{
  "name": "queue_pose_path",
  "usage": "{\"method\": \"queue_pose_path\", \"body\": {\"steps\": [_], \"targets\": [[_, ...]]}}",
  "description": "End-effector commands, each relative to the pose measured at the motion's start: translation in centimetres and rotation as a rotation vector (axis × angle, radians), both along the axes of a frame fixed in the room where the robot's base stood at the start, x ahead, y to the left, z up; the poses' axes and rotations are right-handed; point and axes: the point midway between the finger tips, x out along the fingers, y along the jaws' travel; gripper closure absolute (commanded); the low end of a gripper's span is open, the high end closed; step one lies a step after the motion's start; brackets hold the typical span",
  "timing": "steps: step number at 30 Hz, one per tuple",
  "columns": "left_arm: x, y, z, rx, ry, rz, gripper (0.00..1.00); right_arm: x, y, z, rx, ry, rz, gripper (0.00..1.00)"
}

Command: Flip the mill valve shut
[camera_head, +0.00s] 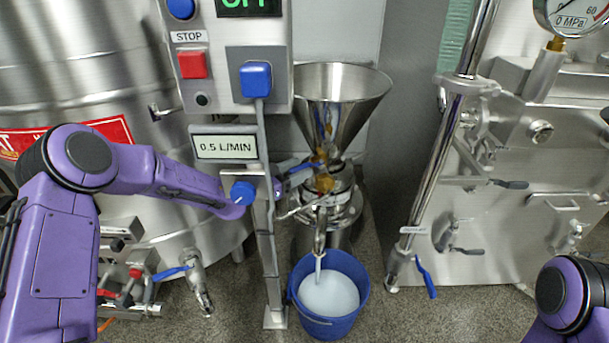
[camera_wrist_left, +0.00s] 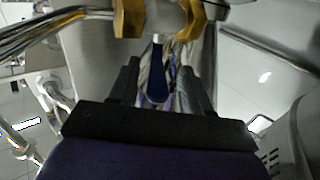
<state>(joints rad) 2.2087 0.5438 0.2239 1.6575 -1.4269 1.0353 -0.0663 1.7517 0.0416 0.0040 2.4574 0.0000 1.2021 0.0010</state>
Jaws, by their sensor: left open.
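The mill valve has a brass body (camera_head: 323,180) below the steel hopper (camera_head: 340,95), and a blue lever handle (camera_head: 298,168) pointing left from it. In the left wrist view the blue handle (camera_wrist_left: 157,80) lies between my two dark fingers, with the brass body (camera_wrist_left: 160,15) just beyond. My left gripper (camera_wrist_left: 160,66) is open around the handle; I cannot tell if either finger touches it. In the head view the control post partly hides my left gripper (camera_head: 281,184). My right arm shows at the lower right, but its gripper is out of view.
A blue bucket (camera_head: 333,325) with whitish liquid stands under the mill's spout, and a stream runs into it. The control panel (camera_head: 220,85) and its post stand close to my left arm. A steel machine (camera_head: 540,200) with several valves fills the right.

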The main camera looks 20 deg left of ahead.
Motion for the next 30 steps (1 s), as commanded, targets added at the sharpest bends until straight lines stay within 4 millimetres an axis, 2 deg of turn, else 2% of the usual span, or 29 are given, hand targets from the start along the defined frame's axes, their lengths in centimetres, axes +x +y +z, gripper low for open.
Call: {"method": "queue_pose_path", "body": {"steps": [8,9,13,14,23,30], "targets": [[0.4,-0.2,0.0,-0.002,0.001,0.001,0.52,0.0,0.0,-0.1,0.000,0.000,-0.001,1.00],[0.4,-0.2,0.0,-0.002,0.001,0.001,0.55,0.0,0.0,-0.1,0.000,0.000,0.000,1.00],[0.4,-0.3,0.0,-0.002,0.001,0.001,0.98,0.0,0.0,-0.1,0.000,0.000,0.000,1.00],[0.4,-0.3,0.0,-0.001,0.002,0.001,1.00,0.0,0.0,-0.1,0.000,0.000,0.000,1.00],[0.7,0.2,0.1,0.000,-0.005,-0.032,1.00,0.0,0.0,0.0,0.000,0.000,0.000,1.00],[2.1,1.5,-0.4,0.007,-0.003,-0.263,1.00,0.0,0.0,-0.5,0.000,0.000,0.000,1.00]]}}
